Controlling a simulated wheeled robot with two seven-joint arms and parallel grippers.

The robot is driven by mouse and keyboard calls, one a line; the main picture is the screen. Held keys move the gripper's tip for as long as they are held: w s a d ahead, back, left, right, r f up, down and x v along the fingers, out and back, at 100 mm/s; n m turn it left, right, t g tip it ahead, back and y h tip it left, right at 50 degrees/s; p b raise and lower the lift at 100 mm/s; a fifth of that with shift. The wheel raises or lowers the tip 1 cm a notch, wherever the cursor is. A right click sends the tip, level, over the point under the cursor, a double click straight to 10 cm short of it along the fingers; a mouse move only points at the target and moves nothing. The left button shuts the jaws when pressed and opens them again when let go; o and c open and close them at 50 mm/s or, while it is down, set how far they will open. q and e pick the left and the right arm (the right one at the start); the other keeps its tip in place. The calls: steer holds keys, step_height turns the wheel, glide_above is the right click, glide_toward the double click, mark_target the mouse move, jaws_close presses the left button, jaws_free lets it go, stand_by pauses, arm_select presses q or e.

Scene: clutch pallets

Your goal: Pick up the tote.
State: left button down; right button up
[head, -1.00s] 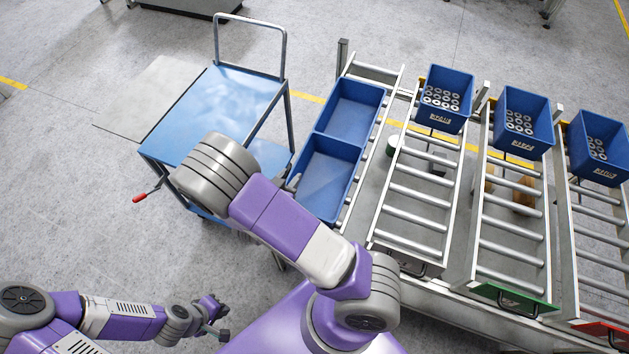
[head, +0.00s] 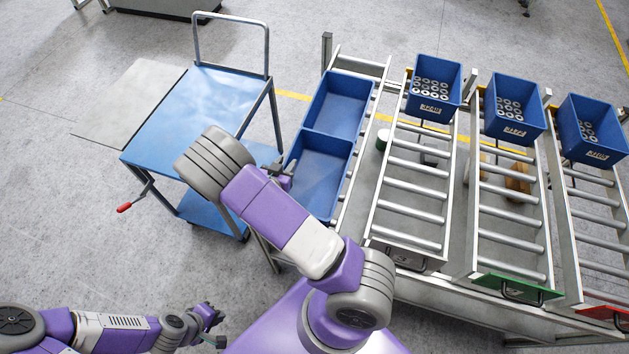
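A blue tote (head: 328,134) with two empty compartments lies on the leftmost roller lane. My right gripper (head: 283,174) is at the left edge of its nearer compartment. It is partly hidden behind my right forearm, and I cannot tell whether it touches the rim or how far its fingers are apart. My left gripper (head: 214,318) is low at the left, away from the tote above the floor. It is small in view and its opening is unclear.
A blue cart (head: 190,115) with a tall handle and a red-knobbed lever stands left of the lane. Smaller blue bins holding metal rings, such as the nearest bin (head: 435,85), sit on the roller lanes to the right. Open floor lies at the left.

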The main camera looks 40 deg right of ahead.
jaws_close()
stand_by(1.4)
